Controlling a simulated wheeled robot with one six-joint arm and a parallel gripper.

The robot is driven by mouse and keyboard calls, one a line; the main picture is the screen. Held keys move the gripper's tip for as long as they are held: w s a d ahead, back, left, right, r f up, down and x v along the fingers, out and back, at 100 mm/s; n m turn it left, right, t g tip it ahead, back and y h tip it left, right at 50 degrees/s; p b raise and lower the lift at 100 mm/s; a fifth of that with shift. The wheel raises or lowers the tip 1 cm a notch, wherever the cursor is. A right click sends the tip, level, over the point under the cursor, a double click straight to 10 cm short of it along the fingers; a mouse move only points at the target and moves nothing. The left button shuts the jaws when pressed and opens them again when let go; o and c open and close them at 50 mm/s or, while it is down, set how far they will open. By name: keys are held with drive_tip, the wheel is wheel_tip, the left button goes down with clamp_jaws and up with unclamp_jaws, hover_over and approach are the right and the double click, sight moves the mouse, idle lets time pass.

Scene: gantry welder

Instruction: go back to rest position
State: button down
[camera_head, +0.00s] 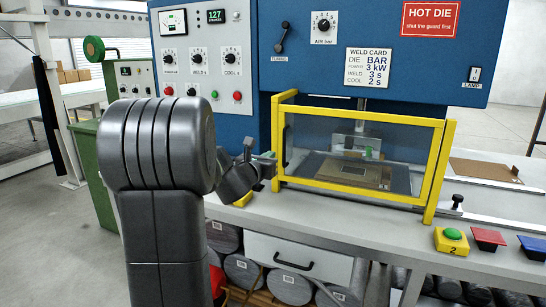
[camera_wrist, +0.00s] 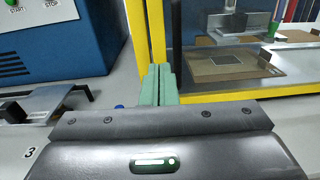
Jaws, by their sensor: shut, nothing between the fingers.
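My gripper (camera_head: 267,168) is beside the left post of the yellow guard frame (camera_head: 437,170), with my dark arm reaching in from the left. In the wrist view my green fingers (camera_wrist: 157,84) are together with nothing between them. They point toward the yellow post (camera_wrist: 137,28), close to it; I cannot tell whether they touch. The guard's clear panel is down in front of the die area, where a flat brown piece (camera_head: 355,171) lies. It also shows in the wrist view (camera_wrist: 228,62).
A blue welder cabinet (camera_head: 205,50) rises behind. Green (camera_head: 453,234), red (camera_head: 489,237) and blue (camera_head: 533,246) controls sit on the bench's right front. A drawer (camera_head: 298,258) and several grey rolls (camera_head: 289,285) are below. Open floor (camera_head: 50,240) lies left.

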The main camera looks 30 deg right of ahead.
drive_tip(key=v, duration=0.6)
drive_tip(key=shift+s+a+b, duration=0.15)
drive_tip(key=shift+b, duration=0.25)
drive_tip(key=shift+r, duration=0.1)
